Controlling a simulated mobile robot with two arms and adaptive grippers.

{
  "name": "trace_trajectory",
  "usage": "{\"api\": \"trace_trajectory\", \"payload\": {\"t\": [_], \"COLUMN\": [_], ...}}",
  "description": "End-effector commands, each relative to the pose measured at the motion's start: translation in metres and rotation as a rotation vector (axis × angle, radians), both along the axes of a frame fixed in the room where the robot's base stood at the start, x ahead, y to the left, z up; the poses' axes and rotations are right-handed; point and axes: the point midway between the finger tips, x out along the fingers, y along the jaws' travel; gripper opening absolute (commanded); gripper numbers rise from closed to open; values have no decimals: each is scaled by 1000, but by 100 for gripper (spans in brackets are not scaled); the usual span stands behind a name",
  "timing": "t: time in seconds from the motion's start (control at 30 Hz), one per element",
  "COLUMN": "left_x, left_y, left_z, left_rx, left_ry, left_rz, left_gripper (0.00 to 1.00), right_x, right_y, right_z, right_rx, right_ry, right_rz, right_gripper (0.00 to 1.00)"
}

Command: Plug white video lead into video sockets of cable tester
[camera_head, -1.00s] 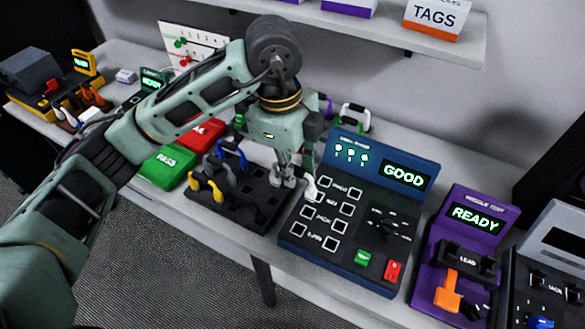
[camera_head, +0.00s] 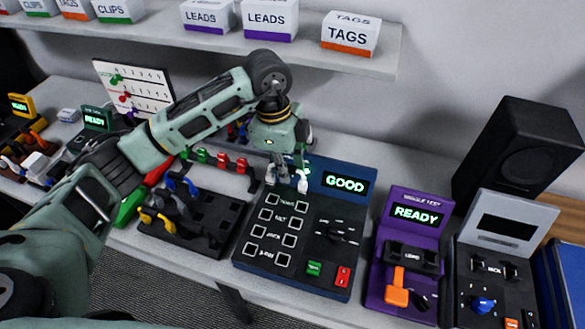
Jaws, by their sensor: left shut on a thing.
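The cable tester (camera_head: 251,248) is a dark blue console with two columns of square sockets. Its screen (camera_head: 345,184) reads GOOD in green. The socket labels are too small to read surely. My left gripper (camera_head: 287,184) points down over the tester's upper left part, just above the top sockets (camera_head: 272,200). It is shut on the white video lead (camera_head: 303,184), of which only a small white end shows beside the fingers. I cannot tell whether the lead touches a socket. The rest of the lead is hidden. My right gripper is not in view.
A rack with red and green leads (camera_head: 222,160) is behind my arm. A shelf (camera_head: 300,50) hangs above.

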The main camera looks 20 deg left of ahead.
Motion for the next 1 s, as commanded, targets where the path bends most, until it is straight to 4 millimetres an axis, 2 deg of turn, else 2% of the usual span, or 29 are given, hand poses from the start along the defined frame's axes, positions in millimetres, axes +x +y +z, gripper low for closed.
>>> {"api": "trace_trajectory", "payload": {"t": [0.27, 0.5, 1.0], "left_x": [0, 0, 0], "left_y": [-1, 0, -1], "left_z": [-26, -46, -50], "left_rx": [-1, 0, 0], "left_ry": [0, 1, 0], "left_rz": [-2, -2, -2], "left_gripper": [0, 0, 0], "right_x": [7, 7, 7], "right_y": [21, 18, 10], "right_z": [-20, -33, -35], "right_rx": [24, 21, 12], "right_ry": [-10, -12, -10], "right_rz": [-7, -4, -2], "right_gripper": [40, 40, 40]}}
